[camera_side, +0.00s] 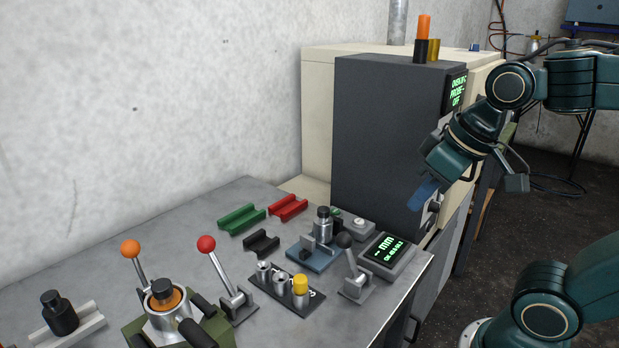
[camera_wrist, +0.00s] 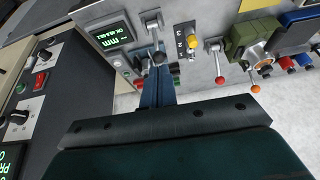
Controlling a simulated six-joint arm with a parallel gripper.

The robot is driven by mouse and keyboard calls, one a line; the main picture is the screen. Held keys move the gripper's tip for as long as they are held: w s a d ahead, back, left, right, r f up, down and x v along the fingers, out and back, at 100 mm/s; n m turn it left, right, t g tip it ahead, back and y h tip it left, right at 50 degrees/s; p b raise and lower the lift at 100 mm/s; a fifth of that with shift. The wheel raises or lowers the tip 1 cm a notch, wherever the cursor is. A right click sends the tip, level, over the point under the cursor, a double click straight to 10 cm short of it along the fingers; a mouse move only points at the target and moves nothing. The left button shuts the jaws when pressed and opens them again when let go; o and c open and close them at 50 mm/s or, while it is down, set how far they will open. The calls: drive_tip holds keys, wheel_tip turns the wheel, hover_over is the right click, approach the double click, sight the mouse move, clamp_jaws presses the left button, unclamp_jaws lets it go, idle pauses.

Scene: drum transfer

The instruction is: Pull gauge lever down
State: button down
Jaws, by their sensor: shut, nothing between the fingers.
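The gauge lever has a black ball knob (camera_side: 345,241) on a grey shaft that leans up from a metal base (camera_side: 357,286). It stands on the bench beside the gauge's green-lit display (camera_side: 387,250). In the wrist view the lever's black knob (camera_wrist: 159,57) lies in line with my fingertips, and the gauge display (camera_wrist: 114,33) is to its left. My gripper (camera_side: 417,203) has blue fingers. It is shut and empty, held in the air above and to the right of the gauge, apart from the lever. The fingers (camera_wrist: 157,80) also show together in the wrist view.
A block with a yellow-capped plug (camera_side: 300,284) and a blue fixture (camera_side: 318,256) stand left of the lever. Red-knob (camera_side: 206,243) and orange-knob (camera_side: 131,247) levers stand further left. A dark grey machine cabinet (camera_side: 385,140) rises behind the bench.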

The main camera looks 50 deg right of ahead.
drive_tip(key=m+g, duration=0.1)
drive_tip(key=g, duration=0.1)
hover_over(349, 258)
drive_tip(key=s, duration=0.3)
drive_tip(key=w+f+m+g, duration=0.1)
drive_tip(key=w+f+g, duration=0.1)
drive_tip(key=w+f, duration=0.4)
drive_tip(key=shift+w+d+f+h, duration=0.35)
drive_tip(key=shift+w+d, duration=0.1)
drive_tip(key=shift+w, duration=1.95)
drive_tip(key=shift+f, duration=0.15)
wheel_tip(349, 258, down, 9)
drive_tip(key=s, duration=0.3)
